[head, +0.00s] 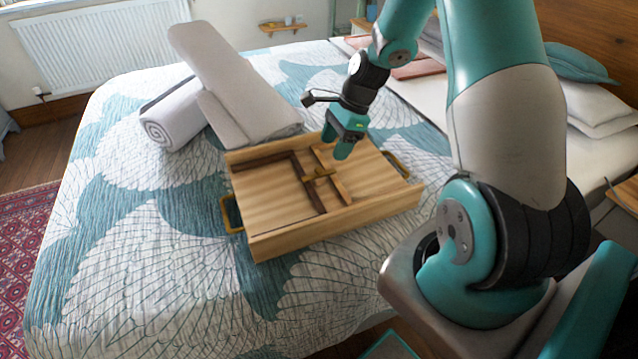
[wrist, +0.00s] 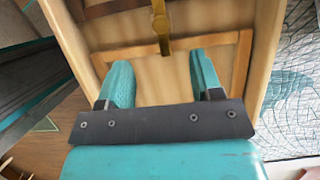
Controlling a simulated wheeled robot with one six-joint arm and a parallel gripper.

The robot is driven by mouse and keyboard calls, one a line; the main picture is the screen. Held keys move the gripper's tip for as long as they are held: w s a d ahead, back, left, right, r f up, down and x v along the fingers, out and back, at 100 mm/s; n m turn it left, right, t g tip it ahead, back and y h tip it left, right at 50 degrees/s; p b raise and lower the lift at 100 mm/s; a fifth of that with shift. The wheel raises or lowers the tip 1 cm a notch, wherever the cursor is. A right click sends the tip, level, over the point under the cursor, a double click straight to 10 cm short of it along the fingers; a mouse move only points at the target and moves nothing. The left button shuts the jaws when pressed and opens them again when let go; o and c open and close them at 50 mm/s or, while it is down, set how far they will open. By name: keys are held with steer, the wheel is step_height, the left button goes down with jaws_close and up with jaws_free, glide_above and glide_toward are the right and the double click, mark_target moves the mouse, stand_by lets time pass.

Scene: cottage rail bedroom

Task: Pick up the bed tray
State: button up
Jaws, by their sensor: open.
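The bed tray (head: 275,205) is a light wooden tray with raised sides and brass handles at its left and right ends. It lies on the bed in the head view, with darker wooden strips and a small brass piece (head: 319,174) on its top. My gripper (head: 345,150) is above the tray's far right part, pointing down. In the wrist view the tray (wrist: 165,75) lies below my two teal fingers (wrist: 162,80), which are apart with nothing between them. The brass piece shows just beyond the fingertips. I cannot tell the exact height of the fingertips over the tray.
The bed (head: 130,255) has a teal and white leaf-patterned cover. A rolled white towel (head: 175,115) and a folded grey-white textile (head: 240,85) lie behind the tray at the left. Pillows (head: 600,110) lie at the right. The cover left and in front of the tray is clear.

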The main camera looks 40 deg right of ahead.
mark_target(321, 171)
steer(key=x, duration=0.9)
steer(key=shift+w+d, duration=0.1)
steer(key=shift+w, duration=0.05)
jaws_close()
